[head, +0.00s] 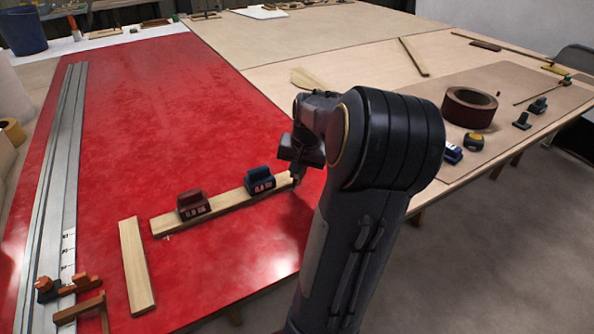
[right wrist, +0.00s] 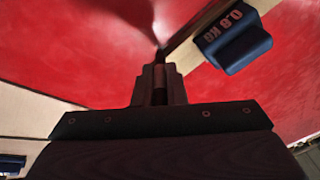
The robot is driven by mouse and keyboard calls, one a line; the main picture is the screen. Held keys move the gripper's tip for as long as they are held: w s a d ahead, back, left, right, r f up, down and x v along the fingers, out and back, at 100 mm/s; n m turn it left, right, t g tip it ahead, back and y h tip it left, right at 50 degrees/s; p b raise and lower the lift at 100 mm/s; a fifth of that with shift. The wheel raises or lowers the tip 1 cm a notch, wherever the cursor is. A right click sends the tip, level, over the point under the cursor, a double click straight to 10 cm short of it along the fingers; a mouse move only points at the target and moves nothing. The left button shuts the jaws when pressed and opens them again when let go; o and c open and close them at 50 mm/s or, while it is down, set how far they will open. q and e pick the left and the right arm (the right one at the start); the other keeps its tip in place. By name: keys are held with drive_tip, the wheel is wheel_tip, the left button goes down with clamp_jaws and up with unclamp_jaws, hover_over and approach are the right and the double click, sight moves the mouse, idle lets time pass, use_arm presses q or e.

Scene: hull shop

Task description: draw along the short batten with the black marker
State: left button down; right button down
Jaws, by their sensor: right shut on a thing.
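A pale wooden batten (head: 225,209) lies on the red sheet with a maroon weight (head: 193,205) and a blue weight (head: 260,181) on it. The blue weight, marked 0.8 KG, also shows in the right wrist view (right wrist: 233,42). My right gripper (head: 296,173) is at the batten's right end, pointing down at the sheet. In the right wrist view its fingers (right wrist: 160,84) are shut on a slim dark thing, the black marker, mostly hidden. I cannot tell whether its tip touches the sheet. My left gripper is not in view.
A loose wooden strip (head: 136,266) lies left of the batten. A long metal rail (head: 52,190) runs along the sheet's left side, with orange-brown clamps (head: 70,285) at its near end. A tape roll (head: 469,107) and small tools lie on the right board. The red sheet's far part is clear.

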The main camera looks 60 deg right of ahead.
drive_tip(key=shift+r, duration=0.1)
wheel_tip(320, 180, up, 13)
drive_tip(key=p, duration=1.1)
drive_tip(key=shift+p, duration=0.35)
drive_tip(key=shift+s, duration=0.1)
